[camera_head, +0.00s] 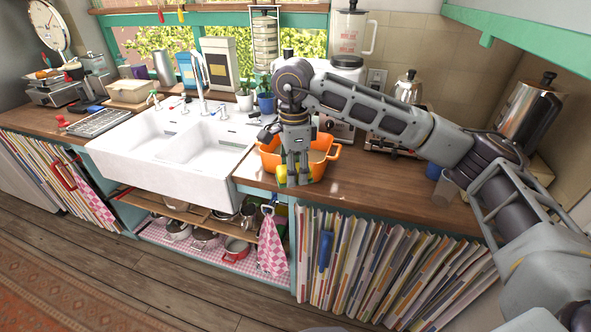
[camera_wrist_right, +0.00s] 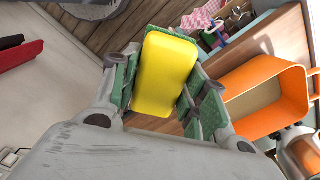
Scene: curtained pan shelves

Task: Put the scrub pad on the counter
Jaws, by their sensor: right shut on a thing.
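The yellow scrub pad (camera_wrist_right: 165,75) is held between the green-padded fingers of my right gripper (camera_wrist_right: 160,95) in the right wrist view. In the head view a small yellow part of the scrub pad (camera_head: 281,172) shows beside the fingertips of my right gripper (camera_head: 293,180), and the rest is hidden by the fingers. The gripper points down at the wooden counter (camera_head: 365,192), right of the sink and in front of the orange pot. I cannot tell whether the pad touches the counter. My left gripper is in neither view.
The orange pot (camera_head: 325,160) stands right behind the gripper; it also shows in the right wrist view (camera_wrist_right: 265,95). The white sink (camera_head: 165,165) is to the left. A grey cup (camera_head: 444,190) stands at the right. The counter between gripper and cup is clear.

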